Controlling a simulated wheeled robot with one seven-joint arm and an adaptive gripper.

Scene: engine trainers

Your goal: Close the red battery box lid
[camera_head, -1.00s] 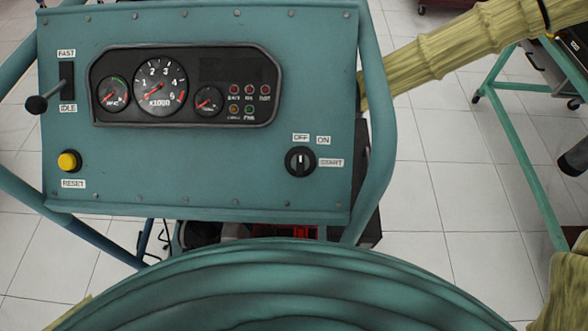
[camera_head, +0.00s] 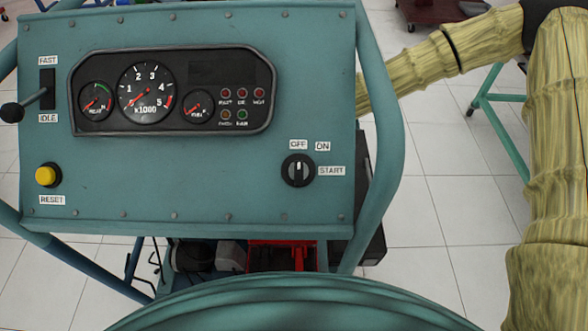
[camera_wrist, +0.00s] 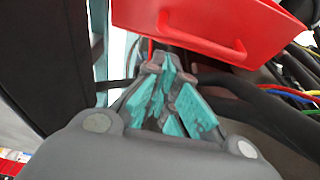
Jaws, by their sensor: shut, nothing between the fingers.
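The red battery box lid (camera_wrist: 225,22) fills the upper middle of the wrist view, tilted, with a red bar handle (camera_wrist: 205,45) along its near face. My gripper (camera_wrist: 166,70) is shut and empty, with its teal-padded fingers just below the lid's lower left edge. I cannot tell whether the fingertips touch the lid. In the head view, part of the red battery box (camera_head: 310,257) shows below the teal control panel, with a dark area inside its red edges. The rest of the box is hidden by the panel and the teal curved cover, and my gripper is hidden there.
The teal control panel (camera_head: 200,190) and its tube frame (camera_head: 385,170) stand in front of the box. A teal curved cover (camera_head: 290,310) lies in the foreground. Black hose (camera_wrist: 255,100) and coloured cables (camera_wrist: 300,93) run beside my gripper.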

